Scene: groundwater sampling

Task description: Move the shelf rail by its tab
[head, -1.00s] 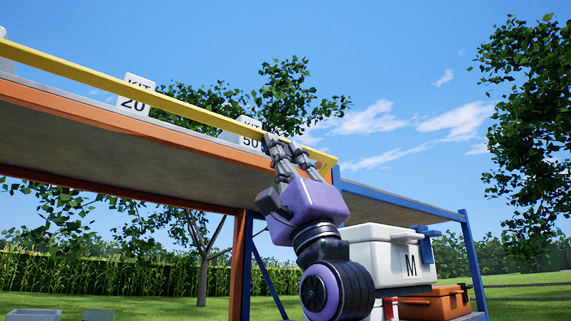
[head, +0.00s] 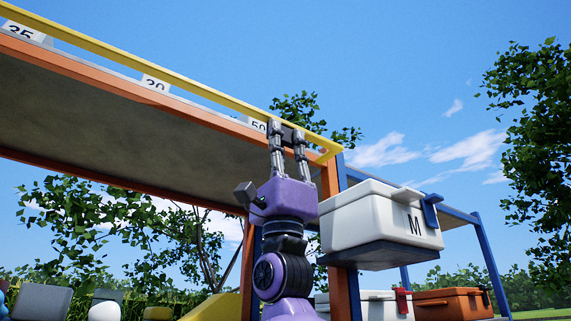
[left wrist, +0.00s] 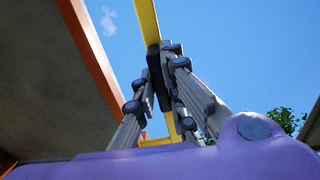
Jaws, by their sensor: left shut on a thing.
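The yellow shelf rail (head: 190,82) runs along the front of the high orange-edged shelf, above its front edge. My left gripper (head: 287,130) reaches up from below, near the rail's right end. Its fingers are shut on a dark tab (head: 288,136) at the rail. In the left wrist view, the fingers (left wrist: 165,65) close around the dark tab beside the yellow rail (left wrist: 147,20). The fingers partly hide the tab. My right gripper is in neither view.
The orange shelf edge (head: 110,88) and grey shelf underside are close left of my gripper. Number cards (head: 155,83) stand behind the rail. A white case marked M (head: 370,220) is close to the right. An orange case (head: 450,303) is lower right.

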